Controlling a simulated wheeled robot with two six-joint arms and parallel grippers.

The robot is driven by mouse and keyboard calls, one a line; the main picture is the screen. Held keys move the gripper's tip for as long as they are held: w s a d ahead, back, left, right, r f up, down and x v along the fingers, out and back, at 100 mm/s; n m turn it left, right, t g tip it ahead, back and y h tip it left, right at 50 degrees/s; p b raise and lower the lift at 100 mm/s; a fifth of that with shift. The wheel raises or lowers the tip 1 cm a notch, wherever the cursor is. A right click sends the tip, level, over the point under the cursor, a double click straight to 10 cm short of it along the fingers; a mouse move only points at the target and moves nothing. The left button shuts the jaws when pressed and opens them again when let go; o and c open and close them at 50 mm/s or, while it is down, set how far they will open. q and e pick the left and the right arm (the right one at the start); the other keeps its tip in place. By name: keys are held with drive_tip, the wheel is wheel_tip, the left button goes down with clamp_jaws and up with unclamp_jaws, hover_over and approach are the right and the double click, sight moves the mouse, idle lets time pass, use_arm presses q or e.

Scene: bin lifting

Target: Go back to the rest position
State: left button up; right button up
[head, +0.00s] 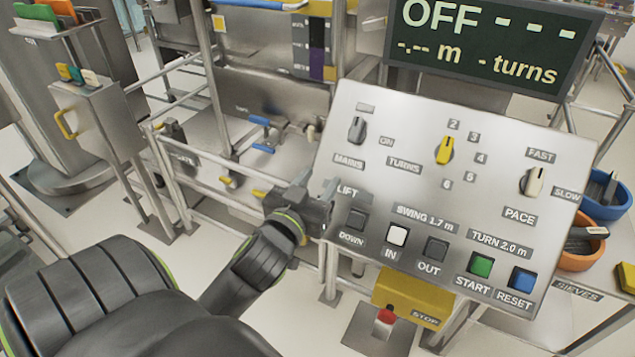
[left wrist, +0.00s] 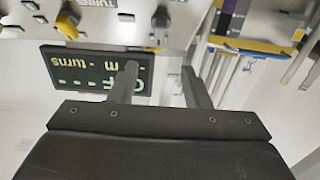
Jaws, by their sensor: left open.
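My left gripper (head: 326,207) is at the left edge of the sloped control panel (head: 400,185), beside the LIFT label and the DOWN button (head: 356,219). Its jaws are open with nothing visible between them. I cannot tell whether a fingertip touches the panel. In the left wrist view the two fingers of the left gripper (left wrist: 160,78) stand apart, with the dark display (left wrist: 75,68) and the panel's edge beyond. My right gripper is in neither view.
The display (head: 490,42) reads OFF above the panel. A yellow STOP box (head: 412,298) with a red button hangs below it. Metal rails (head: 215,165) stand left of the panel. Blue (head: 603,200) and orange (head: 580,255) bins are at the right.

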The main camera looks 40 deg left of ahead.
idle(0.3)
use_arm(q)
drive_tip(key=s+f+g, duration=0.4)
drive_tip(key=f, duration=0.3)
drive_tip(key=s+f+g, duration=0.4)
drive_tip(key=s+f, duration=0.1)
drive_tip(key=f, duration=0.3)
drive_tip(key=s+d+f+m+g+h, duration=0.25)
drive_tip(key=s+f+g, duration=0.4)
drive_tip(key=s, duration=0.55)
wheel_tip(320, 180, down, 25)
drive_tip(key=s+f+g, duration=0.2)
drive_tip(key=s+f, duration=1.2)
drive_tip(key=f, duration=0.2)
drive_tip(key=shift+s+d+h, duration=0.2)
drive_tip(key=shift+d+h, duration=0.05)
drive_tip(key=shift+h, duration=0.2)
